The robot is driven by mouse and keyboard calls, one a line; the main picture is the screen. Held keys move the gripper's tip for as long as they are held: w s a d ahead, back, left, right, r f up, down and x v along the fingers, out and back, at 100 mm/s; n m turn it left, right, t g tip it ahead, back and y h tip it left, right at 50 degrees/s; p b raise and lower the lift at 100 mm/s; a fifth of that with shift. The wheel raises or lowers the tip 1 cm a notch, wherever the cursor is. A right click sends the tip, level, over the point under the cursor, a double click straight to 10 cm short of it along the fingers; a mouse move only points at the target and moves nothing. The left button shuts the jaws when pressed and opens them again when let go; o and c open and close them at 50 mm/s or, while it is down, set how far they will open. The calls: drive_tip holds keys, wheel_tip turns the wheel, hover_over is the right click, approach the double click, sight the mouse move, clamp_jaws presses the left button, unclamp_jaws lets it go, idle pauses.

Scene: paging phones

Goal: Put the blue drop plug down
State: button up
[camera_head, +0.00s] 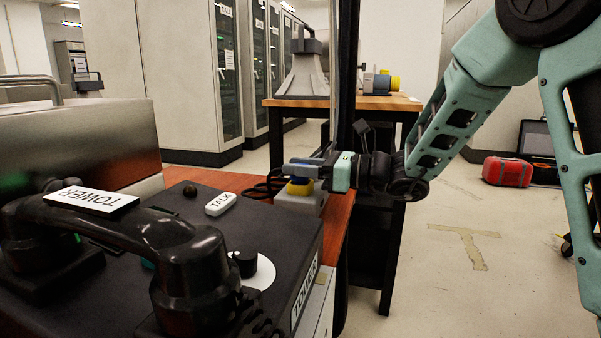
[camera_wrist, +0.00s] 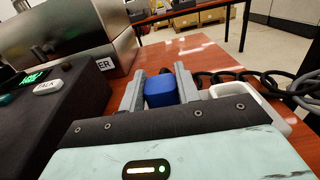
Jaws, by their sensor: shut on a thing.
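The blue drop plug (camera_wrist: 160,92) is a small blue block between the two grey fingers of my gripper (camera_wrist: 158,88) in the wrist view. My gripper is shut on it over the red-brown wooden table. In the head view my gripper (camera_head: 308,168) reaches in from the right, with the blue plug (camera_head: 299,181) showing small at its fingertips. Yellow shows just under the blue, above a pale grey box. I cannot tell whether the plug touches anything below; its underside is hidden.
The black phone console (camera_head: 225,215) with its handset (camera_head: 150,235) stands beside the gripper. A pale open tray (camera_wrist: 273,112) and coiled black cable (camera_wrist: 225,77) lie to the right in the wrist view. Bare tabletop (camera_wrist: 205,57) lies beyond the fingers.

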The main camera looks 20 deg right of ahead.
drive_tip(key=shift+f, duration=0.3)
drive_tip(key=o, duration=1)
drive_tip(key=shift+r, duration=0.1)
drive_tip(key=shift+d+r, duration=0.1)
drive_tip(key=shift+r, duration=0.25)
drive_tip(key=p+v, duration=0.2)
drive_tip(key=v, duration=1)
drive_tip(key=shift+f, duration=0.1)
